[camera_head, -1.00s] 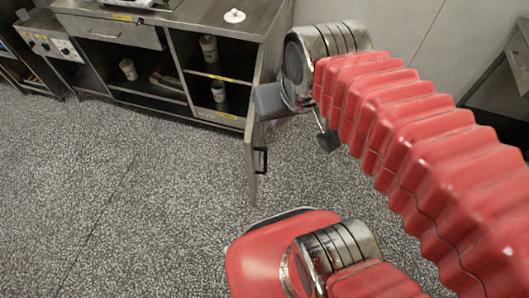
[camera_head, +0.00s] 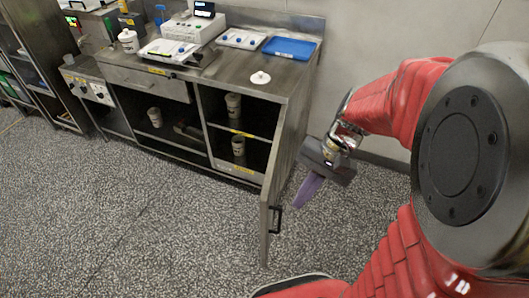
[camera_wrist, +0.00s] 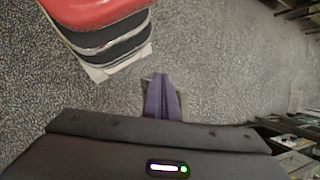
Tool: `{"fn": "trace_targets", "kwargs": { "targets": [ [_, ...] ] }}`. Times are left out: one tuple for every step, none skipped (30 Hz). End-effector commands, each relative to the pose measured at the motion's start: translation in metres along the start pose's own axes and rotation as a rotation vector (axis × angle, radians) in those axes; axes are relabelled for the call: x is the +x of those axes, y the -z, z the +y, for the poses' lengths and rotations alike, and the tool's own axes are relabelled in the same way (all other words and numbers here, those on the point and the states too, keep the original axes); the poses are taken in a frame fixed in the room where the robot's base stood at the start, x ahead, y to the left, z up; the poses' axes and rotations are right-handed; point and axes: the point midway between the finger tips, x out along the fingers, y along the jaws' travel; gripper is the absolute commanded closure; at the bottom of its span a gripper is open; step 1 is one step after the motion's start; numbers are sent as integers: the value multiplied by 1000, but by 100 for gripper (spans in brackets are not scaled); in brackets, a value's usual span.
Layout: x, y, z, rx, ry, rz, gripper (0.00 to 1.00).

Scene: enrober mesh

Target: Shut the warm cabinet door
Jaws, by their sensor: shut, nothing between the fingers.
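The warm cabinet (camera_head: 290,95) is a steel counter unit with open shelves in the head view. Its door (camera_head: 273,213) stands open, swung out toward me from the right end of the cabinet and seen nearly edge-on. A black handle (camera_head: 276,220) is on the door's right-hand face. In the wrist view the shut fingers (camera_wrist: 162,98) point over the speckled floor; the door is not clearly seen there.
White containers (camera_head: 234,105) stand on the cabinet's shelves. The counter top carries a blue tray (camera_head: 290,47), a white device (camera_head: 194,28) and a small white lid (camera_head: 260,78). The speckled floor (camera_head: 150,235) left of the door is clear. A wall (camera_head: 385,50) stands behind.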

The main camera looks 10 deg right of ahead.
Motion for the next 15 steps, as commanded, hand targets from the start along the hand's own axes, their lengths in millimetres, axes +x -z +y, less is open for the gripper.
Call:
{"fn": "trace_targets", "kwargs": {
  "targets": [
    [5, 5, 4, 36, 18, -34, 100],
    [8, 7, 5, 56, 29, -52, 100],
    [11, 10, 7, 82, 46, -75, 100],
    [13, 13, 8, 101, 58, -93, 100],
    [16, 15, 10, 121, 71, -111, 100],
    [19, 19, 11, 146, 87, -135, 100],
    [21, 21, 13, 166, 101, -152, 100],
    [24, 24, 14, 185, 115, -170, 100],
    [27, 27, 16, 210, 132, -193, 100],
    [29, 30, 18, 230, 147, -209, 100],
    [32, 32, 19, 249, 161, -226, 100],
    [35, 35, 21, 274, 179, -250, 100],
    [37, 38, 23, 294, 195, -266, 100],
    [40, 41, 25, 312, 209, -282, 100],
    [43, 44, 27, 337, 230, -304, 100]
  ]
}}
